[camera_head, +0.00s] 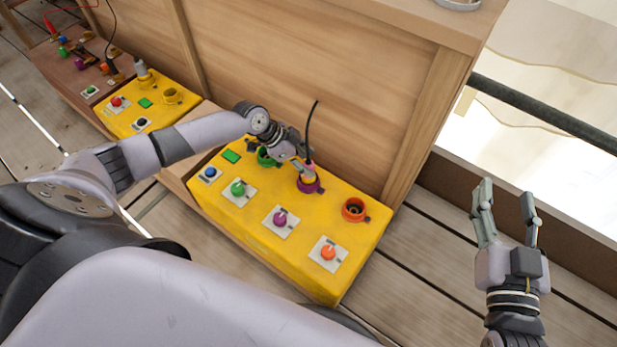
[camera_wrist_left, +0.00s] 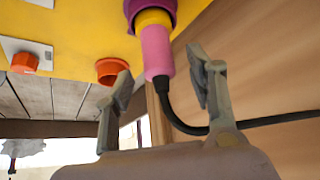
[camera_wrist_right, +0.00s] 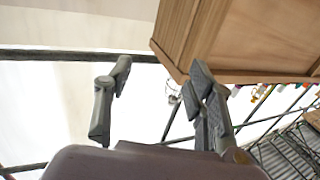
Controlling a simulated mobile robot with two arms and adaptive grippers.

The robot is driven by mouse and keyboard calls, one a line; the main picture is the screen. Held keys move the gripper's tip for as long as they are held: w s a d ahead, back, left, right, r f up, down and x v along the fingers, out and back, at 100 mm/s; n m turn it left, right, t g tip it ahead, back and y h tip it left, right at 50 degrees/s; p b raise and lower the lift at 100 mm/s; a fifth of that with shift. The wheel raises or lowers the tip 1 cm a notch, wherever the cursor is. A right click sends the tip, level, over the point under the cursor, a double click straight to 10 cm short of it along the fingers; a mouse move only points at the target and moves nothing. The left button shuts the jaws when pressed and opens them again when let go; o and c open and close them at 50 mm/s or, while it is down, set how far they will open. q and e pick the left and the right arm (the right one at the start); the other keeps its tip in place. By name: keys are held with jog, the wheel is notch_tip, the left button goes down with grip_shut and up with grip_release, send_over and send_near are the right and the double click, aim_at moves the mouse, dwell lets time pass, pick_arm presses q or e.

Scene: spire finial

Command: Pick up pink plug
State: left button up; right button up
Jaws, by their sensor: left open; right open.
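The pink plug (camera_head: 308,174) stands upright in the purple socket (camera_head: 311,188) on the yellow console, its black cable rising from the top. In the left wrist view the pink plug (camera_wrist_left: 157,50) has a yellow band where it meets the purple socket (camera_wrist_left: 165,12). My left gripper (camera_head: 299,163) is open at the plug. In its wrist view the plug's cable end shows between the two fingertips (camera_wrist_left: 160,68), with gaps on both sides, so it is not gripped. My right gripper (camera_head: 507,194) is open and empty, right of the console; it also shows in its wrist view (camera_wrist_right: 160,72).
The yellow console (camera_head: 250,226) also bears an orange socket (camera_head: 354,209), a green socket (camera_head: 266,157) and several knobs. A wooden panel (camera_head: 300,80) stands close behind it. Another yellow console (camera_head: 150,117) is at left. The plank floor (camera_head: 420,270) is clear at right.

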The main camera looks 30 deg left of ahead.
pick_arm(q)
jog(key=shift+x, duration=0.85)
pick_arm(e)
jog(key=shift+a+r+t+y, duration=0.2)
jog(key=shift+r+t+y, duration=0.2)
jog(key=shift+r+t, duration=0.75)
jog(key=shift+r+g, duration=0.3)
jog(key=shift+g, duration=0.05)
pick_arm(q)
grip_shut()
